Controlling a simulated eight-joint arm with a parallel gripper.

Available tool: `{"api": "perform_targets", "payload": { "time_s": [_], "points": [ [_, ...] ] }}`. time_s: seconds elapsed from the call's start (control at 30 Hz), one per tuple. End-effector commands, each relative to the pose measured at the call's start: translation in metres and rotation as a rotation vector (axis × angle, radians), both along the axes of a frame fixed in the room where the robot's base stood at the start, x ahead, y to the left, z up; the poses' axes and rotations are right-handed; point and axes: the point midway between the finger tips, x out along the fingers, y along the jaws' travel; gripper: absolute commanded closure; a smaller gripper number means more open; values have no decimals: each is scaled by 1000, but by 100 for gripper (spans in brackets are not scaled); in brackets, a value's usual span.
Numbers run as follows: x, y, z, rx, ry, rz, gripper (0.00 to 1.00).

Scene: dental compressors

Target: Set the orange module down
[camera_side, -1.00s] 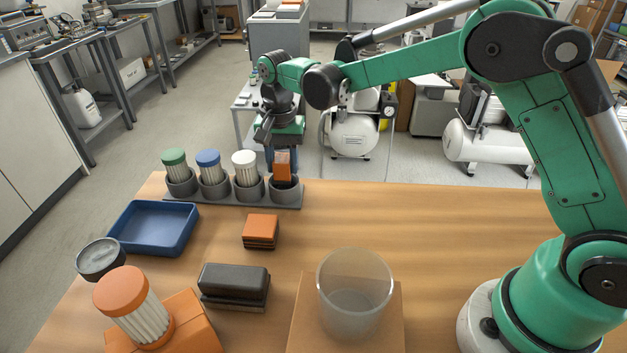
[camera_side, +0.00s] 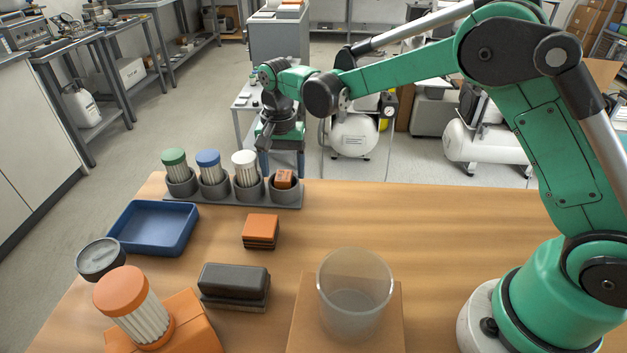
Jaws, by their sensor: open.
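A small orange block (camera_side: 284,180), which I take to be the orange module, sits in the rightmost grey cup of the rack (camera_side: 287,202). Only its upper part shows; the cup wall hides the rest. My gripper (camera_side: 281,162) is above and behind that cup, pointing down. Its two fingers are spread apart with nothing between them. The other cups hold cartridges with a green (camera_side: 174,157), a blue (camera_side: 208,158) and a white (camera_side: 244,157) cap. A larger white cartridge with an orange cap (camera_side: 128,300) leans on an orange block at the front left.
A blue tray (camera_side: 153,229) lies empty at the left. An orange-and-dark block (camera_side: 261,230), a dark block (camera_side: 234,286), a grey round cup (camera_side: 100,258) and a clear glass beaker (camera_side: 354,295) stand nearer. The table's right middle is clear.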

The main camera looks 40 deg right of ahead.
Motion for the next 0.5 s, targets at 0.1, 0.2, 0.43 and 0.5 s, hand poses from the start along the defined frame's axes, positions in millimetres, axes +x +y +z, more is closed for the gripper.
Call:
{"api": "perform_targets", "payload": {
  "time_s": [0.1,0.2,0.43,0.5],
  "points": [
    [0,0,9,0,0,0,30],
    [0,0,26,0,0,0,30],
    [0,0,80,0,0,0,30],
    [0,0,94,0,0,0,30]
  ]
}}
